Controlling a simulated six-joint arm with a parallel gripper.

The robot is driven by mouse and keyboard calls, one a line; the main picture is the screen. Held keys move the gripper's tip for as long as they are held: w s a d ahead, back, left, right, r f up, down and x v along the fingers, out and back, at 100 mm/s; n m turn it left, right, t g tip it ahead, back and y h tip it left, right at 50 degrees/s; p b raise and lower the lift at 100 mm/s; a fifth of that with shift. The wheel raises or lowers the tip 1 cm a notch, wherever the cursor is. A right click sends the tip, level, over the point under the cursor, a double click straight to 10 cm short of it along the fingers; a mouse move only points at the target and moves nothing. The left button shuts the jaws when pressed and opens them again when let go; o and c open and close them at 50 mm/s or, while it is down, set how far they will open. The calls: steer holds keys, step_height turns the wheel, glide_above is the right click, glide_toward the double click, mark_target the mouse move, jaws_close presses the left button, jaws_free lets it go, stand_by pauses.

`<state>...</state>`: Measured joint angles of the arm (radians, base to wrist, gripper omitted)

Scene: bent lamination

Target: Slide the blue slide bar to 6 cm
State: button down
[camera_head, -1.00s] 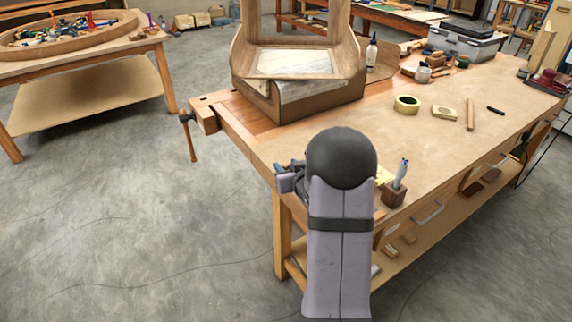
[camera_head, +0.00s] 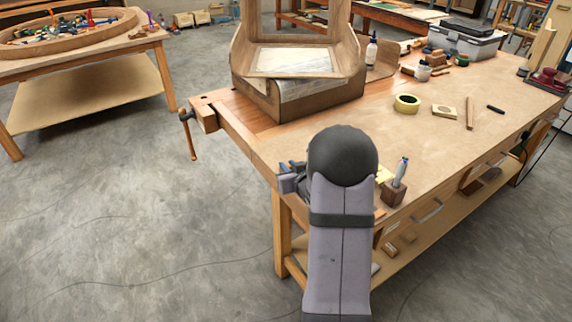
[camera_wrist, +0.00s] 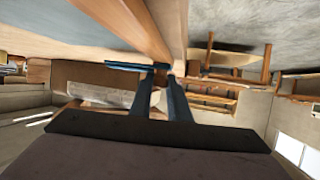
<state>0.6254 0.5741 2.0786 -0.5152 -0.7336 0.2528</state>
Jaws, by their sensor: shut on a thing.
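The blue slide bar (camera_wrist: 128,65) is a thin dark-blue strip left of centre in the wrist view, below a wooden beam. My gripper (camera_wrist: 162,74) has its two dark fingers converging at the bar's right end, shut on it. In the head view my arm's dark round joint hides most of the gripper and bar. No scale marks are readable.
A vise handle (camera_head: 188,135) sticks out at the bench's left end. The floor at left is open.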

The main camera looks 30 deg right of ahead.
steer(key=s, duration=0.8)
steer(key=shift+s, duration=0.2)
steer(key=c, duration=1.7)
jaws_free()
steer(key=shift+o, duration=0.2)
steer(key=shift+v, duration=3.65)
